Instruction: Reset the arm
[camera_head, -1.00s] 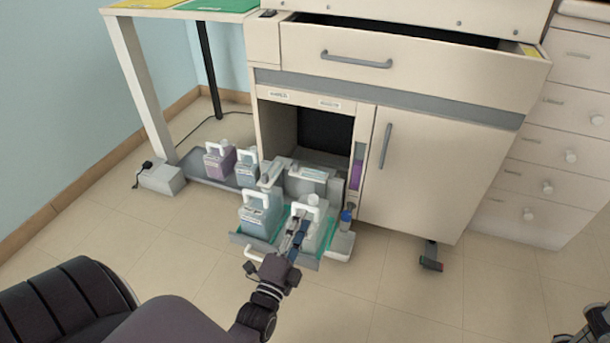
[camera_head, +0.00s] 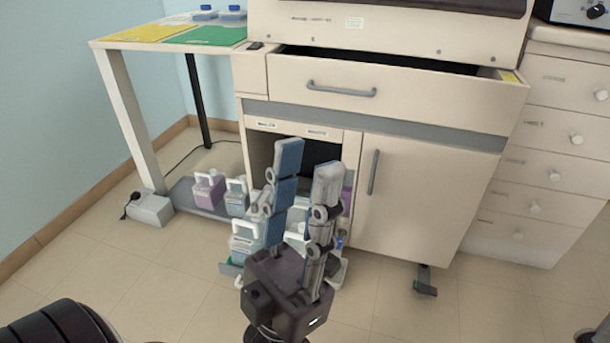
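My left gripper (camera_head: 306,168) stands large in the middle of the head view, raised in front of the cabinet, fingers pointing up. Its two fingers are apart and nothing shows between them, so it is open and empty. Behind it is the open lower compartment of the white cabinet (camera_head: 420,190), with a pulled-out tray (camera_head: 229,268) low at the floor. A white-handled bottle (camera_head: 245,242) stands on the tray; the gripper hides much of the tray and the things beside that bottle. My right gripper is not in view.
A purple bottle (camera_head: 208,190) and a grey-blue bottle (camera_head: 236,197) stand on a low shelf left of the tray. An upper drawer (camera_head: 420,92) is partly open. A side table (camera_head: 100,44) holds yellow and green mats.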

